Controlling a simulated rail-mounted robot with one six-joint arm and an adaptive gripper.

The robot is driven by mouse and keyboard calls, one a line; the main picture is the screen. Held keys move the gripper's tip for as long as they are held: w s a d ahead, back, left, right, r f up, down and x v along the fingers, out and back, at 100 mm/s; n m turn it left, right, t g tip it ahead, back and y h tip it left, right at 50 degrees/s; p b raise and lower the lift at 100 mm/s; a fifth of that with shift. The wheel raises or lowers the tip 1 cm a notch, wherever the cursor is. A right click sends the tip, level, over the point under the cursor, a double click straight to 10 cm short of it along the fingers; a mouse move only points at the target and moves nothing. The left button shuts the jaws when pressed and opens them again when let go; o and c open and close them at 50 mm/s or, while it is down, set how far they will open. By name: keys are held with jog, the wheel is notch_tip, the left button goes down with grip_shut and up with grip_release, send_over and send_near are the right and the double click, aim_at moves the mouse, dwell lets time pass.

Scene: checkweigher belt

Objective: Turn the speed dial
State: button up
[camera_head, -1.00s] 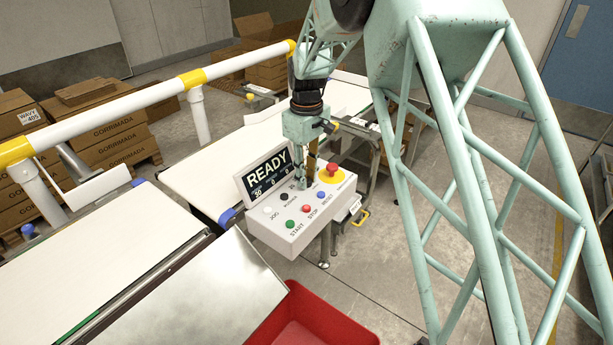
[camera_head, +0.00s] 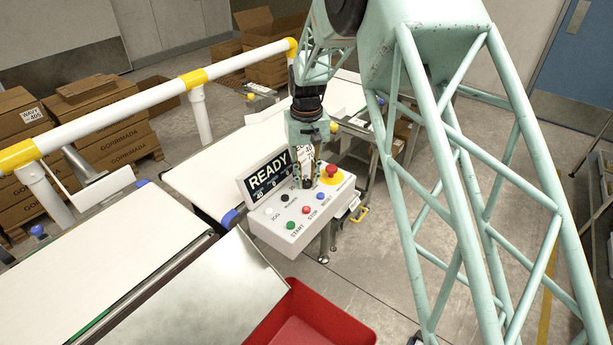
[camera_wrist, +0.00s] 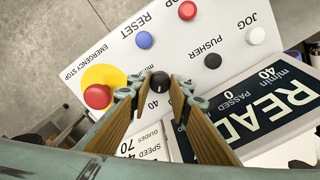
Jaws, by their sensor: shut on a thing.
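The speed dial is a small black knob (camera_wrist: 160,84) on the white control box (camera_head: 290,238). In the wrist view it sits between my fingertips, with a scale mark of 40 beside it. My gripper (camera_head: 306,183) points down over the back of the panel and is shut on the dial; it also shows in the wrist view (camera_wrist: 158,90). The fingers hide most of the dial in the head view. The display (camera_head: 268,178) reads READY with 40 m/min, also legible in the wrist view (camera_wrist: 262,105).
A red emergency stop on a yellow base (camera_wrist: 97,96) is close beside my fingers. Blue RESET (camera_wrist: 144,40), black PUSHER (camera_wrist: 212,61), red STOP and green START (camera_head: 291,225) buttons share the panel. A red bin (camera_head: 310,325) stands below.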

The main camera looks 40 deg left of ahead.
aim_at(307, 181)
jog(key=shift+m, duration=0.5)
jog(key=o, duration=0.8)
jog(key=shift+o, duration=0.2)
jog(key=shift+r, duration=0.2)
notch_tip(307, 181, up, 12)
jog(key=shift+f, duration=0.15)
jog(key=shift+w, duration=0.1)
dwell(0.7)
